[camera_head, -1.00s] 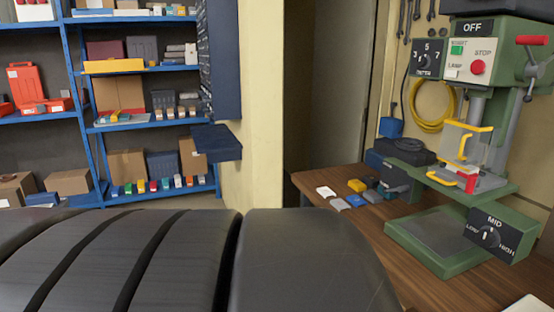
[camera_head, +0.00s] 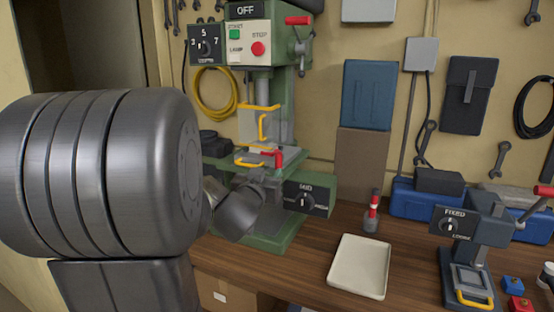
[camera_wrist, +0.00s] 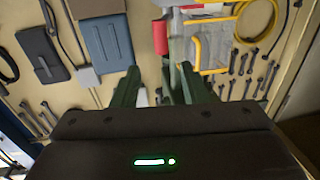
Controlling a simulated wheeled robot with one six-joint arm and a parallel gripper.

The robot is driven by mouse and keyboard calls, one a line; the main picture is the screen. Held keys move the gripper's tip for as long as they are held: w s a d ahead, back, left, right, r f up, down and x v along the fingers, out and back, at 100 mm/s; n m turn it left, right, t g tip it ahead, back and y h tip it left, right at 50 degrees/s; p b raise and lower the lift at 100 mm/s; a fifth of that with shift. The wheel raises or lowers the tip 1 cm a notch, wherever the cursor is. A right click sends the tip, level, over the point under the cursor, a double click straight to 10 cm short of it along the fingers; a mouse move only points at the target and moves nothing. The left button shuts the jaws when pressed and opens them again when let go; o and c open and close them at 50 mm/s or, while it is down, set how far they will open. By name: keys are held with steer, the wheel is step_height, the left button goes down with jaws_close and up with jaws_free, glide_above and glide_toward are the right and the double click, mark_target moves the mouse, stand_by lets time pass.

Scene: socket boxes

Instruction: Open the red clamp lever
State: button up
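A small red lever (camera_head: 278,157) stands upright by the yellow-framed guard at the drill press table, just beyond my wrist. Another red-tipped lever (camera_head: 542,191) is on the blue clamp fixture at the far right, beside a dial reading FIXED. I cannot tell which one the task names. My gripper (camera_wrist: 160,70) shows in the wrist view as two dark prongs spread apart, with nothing seen between them. A red cylinder (camera_wrist: 159,35) shows beyond them, and I cannot tell whether they touch. In the head view my arm hides much of the gripper.
The green drill press (camera_head: 268,241) stands at the left of the wooden bench, its display reading OFF. A cream tray (camera_head: 359,266) lies front centre, with a small red-and-grey tool (camera_head: 371,214) behind it. Blue boxes (camera_head: 425,204) stand along the wall. Bench space beside the tray is clear.

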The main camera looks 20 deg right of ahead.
mark_target(277, 159)
steer(key=x, duration=1.1)
steer(key=shift+w+d+p, duration=0.2)
steer(key=shift+w+p, duration=0.15)
steer(key=shift+p, duration=0.05)
steer(key=shift+c, duration=0.2)
jaws_close()
